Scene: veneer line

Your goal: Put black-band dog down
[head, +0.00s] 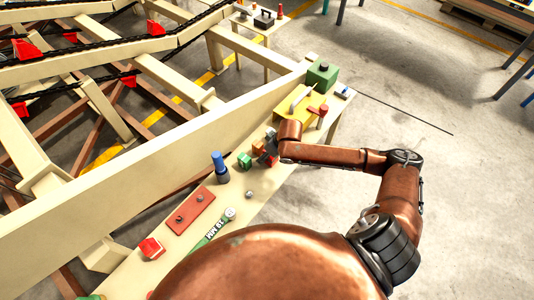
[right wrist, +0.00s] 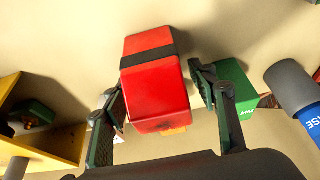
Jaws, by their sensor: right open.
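The black-band dog (right wrist: 156,85) is a red block with a black stripe across it, seen in the right wrist view. It sits between the two fingers of my right gripper (right wrist: 158,88). The fingers are open, with a gap visible on the right side; contact on the left is hard to judge. Some orange shows at the dog's near end. In the head view my right gripper (head: 268,154) is low over the narrow bench (head: 262,190), beside small red-orange blocks it partly hides. My left gripper is out of view.
A green block (right wrist: 234,88) is close to the right finger, with a blue-and-grey cylinder (right wrist: 290,85) beyond it. A yellow tray (head: 293,112) and a green box (head: 322,74) stand at the bench's far end. A red plate (head: 190,212) lies nearer.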

